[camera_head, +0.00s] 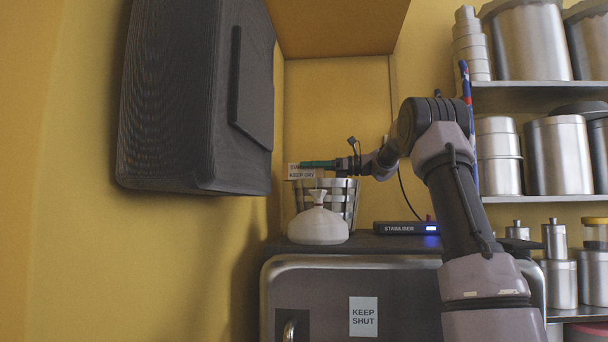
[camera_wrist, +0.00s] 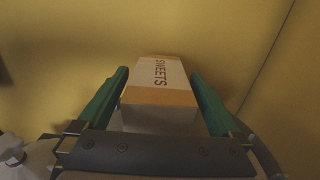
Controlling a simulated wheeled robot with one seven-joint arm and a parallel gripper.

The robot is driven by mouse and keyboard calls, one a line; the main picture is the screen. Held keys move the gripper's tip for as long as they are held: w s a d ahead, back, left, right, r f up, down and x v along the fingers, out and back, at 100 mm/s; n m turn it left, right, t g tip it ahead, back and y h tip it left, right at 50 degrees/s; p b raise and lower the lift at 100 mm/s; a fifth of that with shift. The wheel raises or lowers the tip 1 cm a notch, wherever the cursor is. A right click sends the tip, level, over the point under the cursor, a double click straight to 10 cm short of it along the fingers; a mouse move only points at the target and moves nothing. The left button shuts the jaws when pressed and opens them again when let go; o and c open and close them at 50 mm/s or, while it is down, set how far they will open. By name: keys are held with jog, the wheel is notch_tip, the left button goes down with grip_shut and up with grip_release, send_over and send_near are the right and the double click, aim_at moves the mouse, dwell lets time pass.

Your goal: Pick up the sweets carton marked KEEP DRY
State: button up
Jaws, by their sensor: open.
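The sweets carton (camera_head: 301,174) is a small pale box with an orange-brown edge, and its side reads KEEP DRY in the head view. It sits at the top of a woven metallic basket (camera_head: 343,200) on top of the fridge; what bears it from below is hidden. In the wrist view the carton (camera_wrist: 158,82) shows a white band lettered SWEETS. My gripper (camera_head: 305,164) has green fingers and is open. In the wrist view its fingers (camera_wrist: 158,88) lie on either side of the carton, with narrow gaps visible.
A white tied bag (camera_head: 318,225) stands in front of the basket. A STABILISER box (camera_head: 405,228) lies to the right on the fridge top (camera_head: 375,247). A dark hanging cabinet (camera_head: 200,95) is at the left. Shelves with steel canisters (camera_head: 560,155) stand at the right.

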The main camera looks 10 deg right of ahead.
jog(key=shift+x, duration=1.1)
jog(key=c, duration=1.5)
jog(key=shift+r, duration=0.1)
